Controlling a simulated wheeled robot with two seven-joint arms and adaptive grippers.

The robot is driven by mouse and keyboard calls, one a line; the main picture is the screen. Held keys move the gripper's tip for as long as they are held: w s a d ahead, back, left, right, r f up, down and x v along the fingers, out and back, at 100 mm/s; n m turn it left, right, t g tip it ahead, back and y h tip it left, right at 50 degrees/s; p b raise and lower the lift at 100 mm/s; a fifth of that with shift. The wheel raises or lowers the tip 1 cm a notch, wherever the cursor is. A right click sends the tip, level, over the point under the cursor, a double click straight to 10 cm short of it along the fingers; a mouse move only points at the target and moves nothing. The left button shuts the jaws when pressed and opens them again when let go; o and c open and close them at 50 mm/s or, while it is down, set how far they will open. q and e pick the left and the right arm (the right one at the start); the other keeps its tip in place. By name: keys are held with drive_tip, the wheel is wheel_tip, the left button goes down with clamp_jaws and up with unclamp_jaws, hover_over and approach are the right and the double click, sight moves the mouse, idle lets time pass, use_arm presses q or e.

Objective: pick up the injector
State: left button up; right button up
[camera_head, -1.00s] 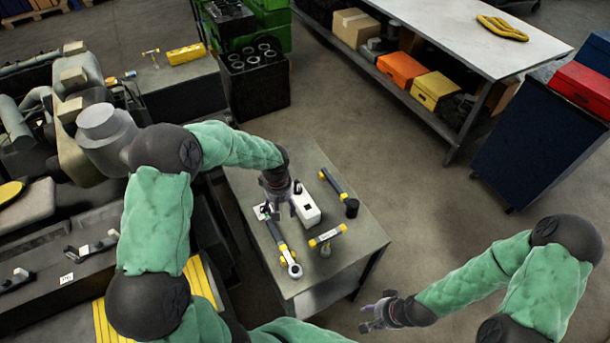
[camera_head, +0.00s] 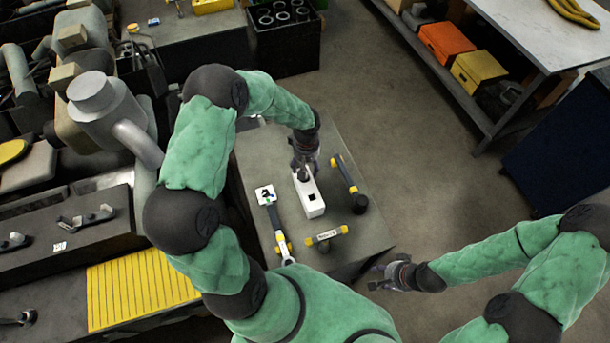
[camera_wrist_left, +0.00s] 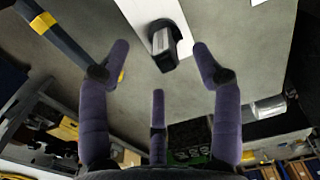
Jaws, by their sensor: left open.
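A white block (camera_head: 311,200) with a square dark hole lies on the grey bench. A short dark upright piece with a grey end stands at its far end, apparently the injector (camera_wrist_left: 163,44); its lower part is hidden in the block. My left gripper (camera_head: 303,168) is over that end, pointing down, and partly hides the piece in the head view. In the left wrist view my left gripper (camera_wrist_left: 165,70) has its fingers spread, with the piece ahead between them and clear of them. My right gripper (camera_head: 380,279) is open and empty off the bench's front right corner.
On the bench (camera_head: 262,155), a yellow-banded tool (camera_head: 275,222) lies left of the block, a dark-headed one (camera_head: 347,178) right, and a yellow-ended one (camera_head: 327,236) in front. Engine parts (camera_head: 100,105) stand left. Open floor (camera_head: 430,180) lies right.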

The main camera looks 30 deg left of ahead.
use_arm(q)
drive_tip(key=shift+s+a+f+p, duration=0.1)
drive_tip(key=shift+s+f+p, duration=0.1)
drive_tip(key=shift+f, duration=1.1)
drive_tip(key=shift+s+a+f+p, duration=0.1)
drive_tip(key=shift+s+f+p, duration=0.05)
drive_tip(key=shift+f, duration=1.15)
clamp_jaws()
